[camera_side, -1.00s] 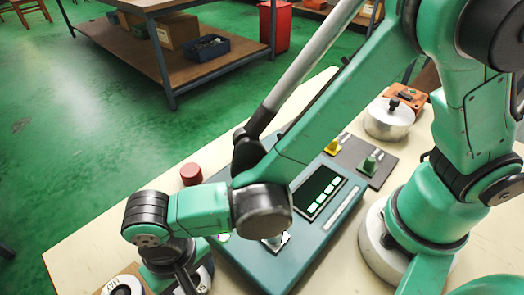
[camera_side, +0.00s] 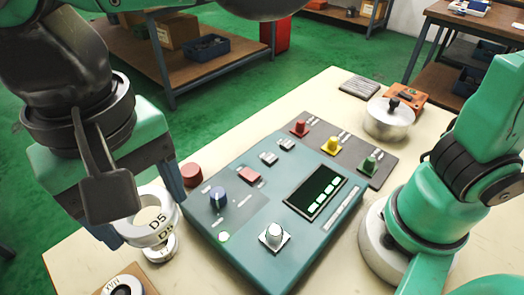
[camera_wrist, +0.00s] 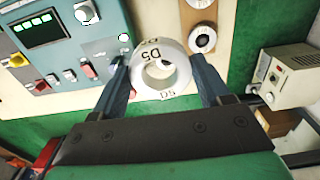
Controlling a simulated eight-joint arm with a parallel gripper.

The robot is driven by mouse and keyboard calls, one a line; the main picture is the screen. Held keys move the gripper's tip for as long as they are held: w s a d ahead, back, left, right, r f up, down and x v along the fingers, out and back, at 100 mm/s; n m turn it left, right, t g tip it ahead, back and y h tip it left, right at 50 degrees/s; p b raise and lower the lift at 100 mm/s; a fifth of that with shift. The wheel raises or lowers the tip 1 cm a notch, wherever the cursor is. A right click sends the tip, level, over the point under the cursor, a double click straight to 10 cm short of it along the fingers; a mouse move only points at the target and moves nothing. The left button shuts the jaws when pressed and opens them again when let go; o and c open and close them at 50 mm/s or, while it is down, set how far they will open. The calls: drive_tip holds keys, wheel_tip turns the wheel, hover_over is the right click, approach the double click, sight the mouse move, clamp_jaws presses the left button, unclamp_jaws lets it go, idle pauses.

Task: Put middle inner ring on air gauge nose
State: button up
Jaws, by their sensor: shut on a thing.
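My gripper (camera_wrist: 160,85) is shut on a pale ring (camera_wrist: 178,80) marked D5, with one finger on each side of it. In the side view the ring (camera_side: 150,229) hangs between the fingers at the left, beside the teal panel. A round metallic piece (camera_side: 161,249) shows just below the ring and is mostly hidden. I cannot tell whether the two touch or whether it is the air gauge nose. A silver knob-like post on a white plate (camera_side: 273,235) stands on the panel's near part.
The teal panel (camera_side: 268,262) carries a blue knob (camera_side: 218,198) and a lit display. Another ring (camera_side: 122,287) sits on a tan board at the bottom left, also in the wrist view (camera_wrist: 202,40). A red cylinder (camera_side: 191,174) and a lidded metal pot (camera_side: 388,120) stand around the panel.

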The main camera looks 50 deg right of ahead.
hover_over(276, 230)
wheel_tip(276, 230, down, 7)
drive_tip(key=shift+w+a+r, duration=0.1)
drive_tip(key=shift+r, duration=0.05)
drive_tip(key=shift+f, duration=2)
drive_tip(key=shift+f, duration=0.15)
drive_tip(key=shift+f, duration=0.85)
drive_tip(key=shift+f, duration=0.75)
drive_tip(key=o, duration=1.5)
drive_tip(key=shift+c, duration=0.2)
drive_tip(key=shift+r, duration=0.1)
